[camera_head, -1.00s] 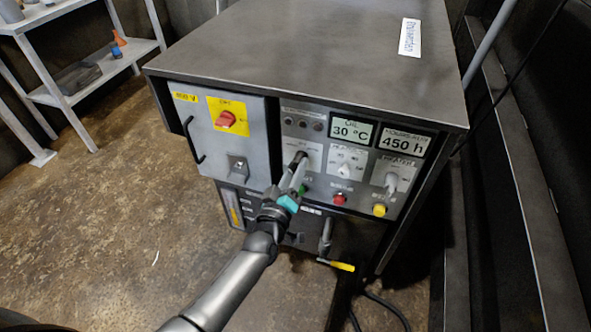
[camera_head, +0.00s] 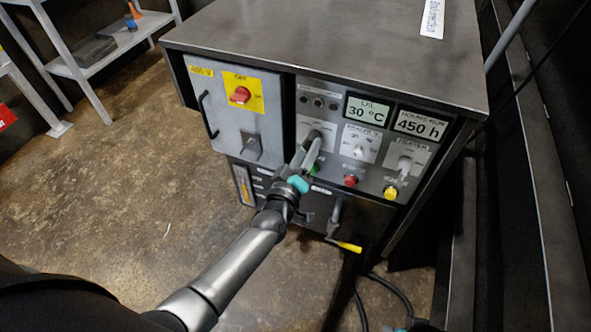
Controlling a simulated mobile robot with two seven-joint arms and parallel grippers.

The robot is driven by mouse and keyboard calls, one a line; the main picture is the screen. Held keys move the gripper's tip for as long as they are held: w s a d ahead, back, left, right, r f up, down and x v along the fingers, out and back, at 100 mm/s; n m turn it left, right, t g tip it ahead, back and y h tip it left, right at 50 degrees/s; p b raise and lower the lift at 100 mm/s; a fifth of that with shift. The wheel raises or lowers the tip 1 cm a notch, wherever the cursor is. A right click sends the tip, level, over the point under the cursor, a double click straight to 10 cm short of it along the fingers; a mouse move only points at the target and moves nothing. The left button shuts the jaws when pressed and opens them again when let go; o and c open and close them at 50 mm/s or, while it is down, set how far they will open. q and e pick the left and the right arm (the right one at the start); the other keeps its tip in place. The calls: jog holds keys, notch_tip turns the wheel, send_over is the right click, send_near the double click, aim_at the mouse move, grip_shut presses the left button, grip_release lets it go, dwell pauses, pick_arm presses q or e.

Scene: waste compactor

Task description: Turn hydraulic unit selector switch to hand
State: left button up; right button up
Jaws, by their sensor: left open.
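The hydraulic unit is a grey cabinet (camera_head: 340,45) with a control panel on its front. The selector switch at the panel's left, on a pale label plate (camera_head: 328,128), is largely hidden by my left gripper. My left gripper (camera_head: 311,147) is open, with its fingertips at this switch. I cannot tell whether they touch it or which position it points to. My right gripper does not show.
A green button (camera_head: 315,169), a red button (camera_head: 350,181) and a yellow button (camera_head: 390,193) sit low on the panel. Two more selector knobs (camera_head: 359,151) (camera_head: 404,163) are to the right. A red main switch (camera_head: 240,95) is on the left door. A yellow-tipped lever (camera_head: 345,245) sticks out below.

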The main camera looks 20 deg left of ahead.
pick_arm(q)
jog(key=s+p, duration=0.4)
jog(key=s, duration=1)
jog(key=shift+s+a, duration=0.25)
jog(key=shift+s, duration=0.1)
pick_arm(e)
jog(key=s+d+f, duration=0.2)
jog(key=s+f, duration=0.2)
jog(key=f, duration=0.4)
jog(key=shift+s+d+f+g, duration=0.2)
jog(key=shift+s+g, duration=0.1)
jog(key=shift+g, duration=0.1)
